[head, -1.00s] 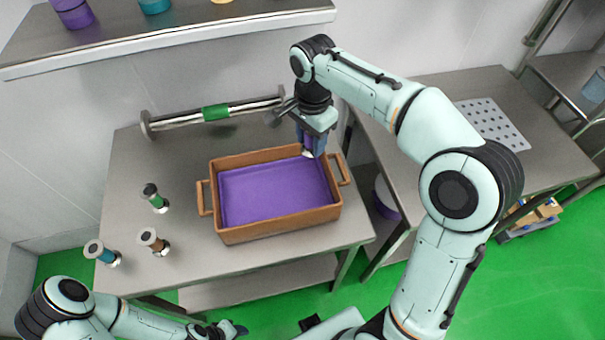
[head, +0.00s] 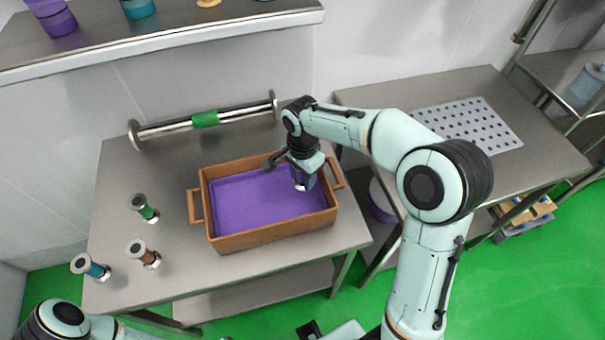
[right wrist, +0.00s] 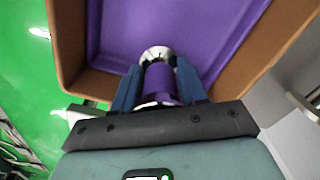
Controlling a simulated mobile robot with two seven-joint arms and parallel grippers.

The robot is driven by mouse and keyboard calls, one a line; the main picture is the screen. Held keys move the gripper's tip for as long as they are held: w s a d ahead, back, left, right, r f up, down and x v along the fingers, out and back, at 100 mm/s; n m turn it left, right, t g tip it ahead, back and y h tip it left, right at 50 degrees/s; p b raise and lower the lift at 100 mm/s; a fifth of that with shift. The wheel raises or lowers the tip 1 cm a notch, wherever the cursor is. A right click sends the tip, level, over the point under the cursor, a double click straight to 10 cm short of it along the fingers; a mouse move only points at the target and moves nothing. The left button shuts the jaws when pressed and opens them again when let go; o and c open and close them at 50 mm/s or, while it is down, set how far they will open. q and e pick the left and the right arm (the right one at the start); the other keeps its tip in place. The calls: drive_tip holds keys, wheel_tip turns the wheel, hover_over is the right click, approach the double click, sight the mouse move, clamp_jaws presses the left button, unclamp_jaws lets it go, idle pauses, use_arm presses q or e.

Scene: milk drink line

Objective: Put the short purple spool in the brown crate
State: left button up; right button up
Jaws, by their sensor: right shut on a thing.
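The brown crate (head: 270,238) stands on the steel table with a purple lining (head: 250,205) inside it. My right gripper (head: 303,186) is over the right part of the crate, pointing down. In the right wrist view it is shut on the short purple spool (right wrist: 160,82), whose silver end disc shows between the blue fingers. In that view the spool is seen against the purple lining; I cannot tell whether it touches the bottom.
Spools with a green band (head: 145,209), a brown band (head: 143,254) and a teal band (head: 91,267) stand left of the crate. A long spool with a green band (head: 205,119) lies behind it. A shelf (head: 170,38) runs above. A perforated tray (head: 468,127) lies on the right table.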

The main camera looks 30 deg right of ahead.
use_arm(q)
drive_tip(key=shift+s+f+b, duration=0.25)
drive_tip(key=shift+f+b, duration=0.05)
drive_tip(key=shift+f, duration=0.1)
use_arm(e)
drive_tip(key=shift+f, duration=0.55)
drive_tip(key=shift+f, duration=0.1)
drive_tip(key=o, duration=1.2)
drive_tip(key=shift+r, duration=0.6)
wheel_tip(320, 180, up, 12)
drive_tip(key=shift+r+p, duration=0.1)
drive_tip(key=shift+p, duration=1.05)
use_arm(q)
drive_tip(key=w+r, duration=0.2)
drive_tip(key=r, duration=0.1)
